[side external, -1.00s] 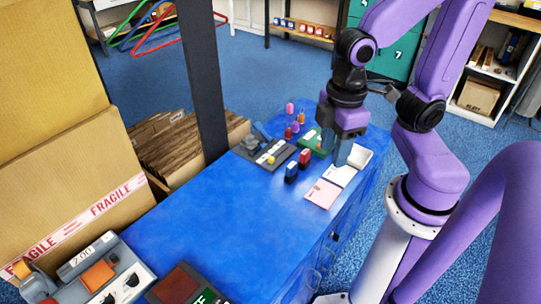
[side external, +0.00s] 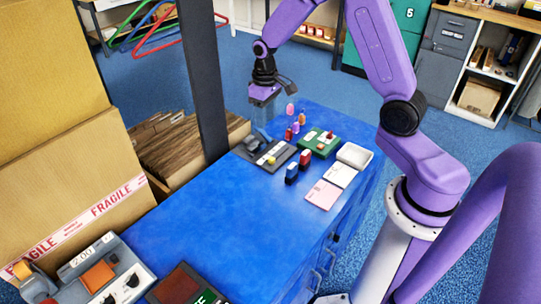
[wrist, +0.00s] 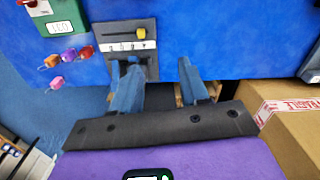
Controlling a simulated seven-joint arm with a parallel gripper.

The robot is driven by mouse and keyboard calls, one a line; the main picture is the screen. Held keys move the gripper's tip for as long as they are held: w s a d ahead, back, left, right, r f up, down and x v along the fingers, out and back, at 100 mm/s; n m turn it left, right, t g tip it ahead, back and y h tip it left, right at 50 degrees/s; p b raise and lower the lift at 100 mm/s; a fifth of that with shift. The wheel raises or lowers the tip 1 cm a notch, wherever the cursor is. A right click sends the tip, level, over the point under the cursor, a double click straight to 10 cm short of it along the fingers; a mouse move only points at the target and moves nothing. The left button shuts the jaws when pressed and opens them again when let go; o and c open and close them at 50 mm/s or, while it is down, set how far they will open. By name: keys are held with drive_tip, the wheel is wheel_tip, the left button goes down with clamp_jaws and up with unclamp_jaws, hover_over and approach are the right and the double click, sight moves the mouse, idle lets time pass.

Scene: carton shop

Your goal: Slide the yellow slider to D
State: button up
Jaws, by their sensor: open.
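The yellow slider (wrist: 140,32) is a small knob on a dark grey panel (wrist: 112,31). It stands beside a white letter strip (wrist: 128,46), near the strip's right end in the wrist view; the letters are too small to read surely. In the side view the panel (side external: 247,153) lies on the blue table, with the yellow knob (side external: 271,160) on it. My gripper (side external: 267,118) is above the table's far left edge, beyond the panel. In the wrist view my open, empty gripper (wrist: 158,65) has blue fingers, one overlapping the panel's near edge.
A green box (side external: 318,141) sits right of the panel. Several coloured tags, including a pink one (side external: 290,109), stand behind it. A dark post (side external: 203,80) rises at left.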

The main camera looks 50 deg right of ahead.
drive_tip(key=m, duration=0.1)
hover_over(270, 158)
wheel_tip(270, 158, down, 3)
wheel_tip(270, 158, down, 17)
drive_tip(key=shift+d, duration=0.1)
idle(0.5)
